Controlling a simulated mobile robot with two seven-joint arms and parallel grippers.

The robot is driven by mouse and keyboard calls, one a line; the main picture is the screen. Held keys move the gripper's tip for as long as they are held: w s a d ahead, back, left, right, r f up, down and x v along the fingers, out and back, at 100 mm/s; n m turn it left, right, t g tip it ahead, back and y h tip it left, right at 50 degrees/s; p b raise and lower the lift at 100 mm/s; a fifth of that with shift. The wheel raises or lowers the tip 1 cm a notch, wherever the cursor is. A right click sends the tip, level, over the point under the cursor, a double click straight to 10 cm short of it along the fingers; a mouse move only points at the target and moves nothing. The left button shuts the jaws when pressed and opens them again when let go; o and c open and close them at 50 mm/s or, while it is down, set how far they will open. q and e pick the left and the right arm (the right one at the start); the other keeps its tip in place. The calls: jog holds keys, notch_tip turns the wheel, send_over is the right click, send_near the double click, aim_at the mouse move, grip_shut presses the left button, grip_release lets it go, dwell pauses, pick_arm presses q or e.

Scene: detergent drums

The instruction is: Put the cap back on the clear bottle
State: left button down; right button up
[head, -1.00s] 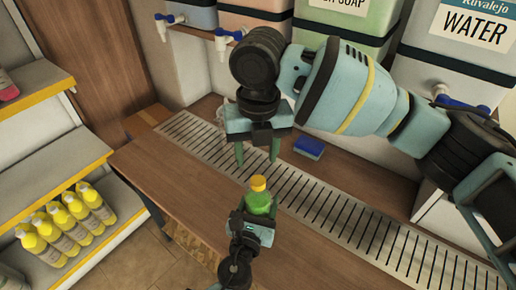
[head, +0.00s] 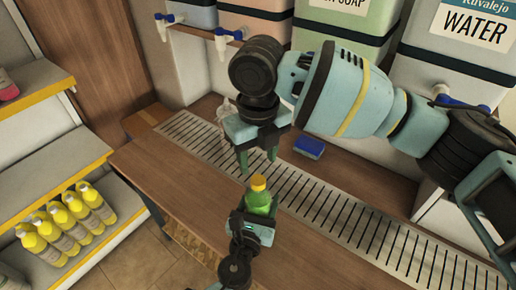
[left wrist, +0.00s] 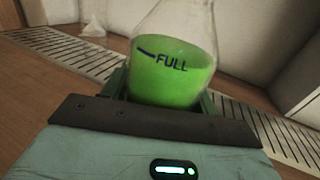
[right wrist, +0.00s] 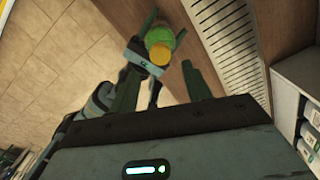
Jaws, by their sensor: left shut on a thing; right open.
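The clear bottle (head: 258,203) is upright and holds green liquid. The left wrist view shows its FULL mark (left wrist: 172,62) and clear upper wall. My left gripper (head: 251,221) is shut around its body, above the wooden counter. The orange-yellow cap (head: 258,183) shows at the bottle's top, also in the right wrist view (right wrist: 159,53). I cannot tell whether it is tight. My right gripper (head: 258,160) is open, just above the cap, with empty space between its fingers. The bottle's top is out of the left wrist view.
A slotted metal drain strip (head: 340,212) runs along the wooden counter (head: 160,185). A blue sponge (head: 309,147) lies behind the bottle. A clear object (head: 226,108) stands behind my right gripper. Drums with taps line the back; yellow bottles (head: 65,225) fill the left shelf.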

aim_at(258, 180)
notch_tip(258, 180, down, 6)
jog(key=shift+f, duration=0.25)
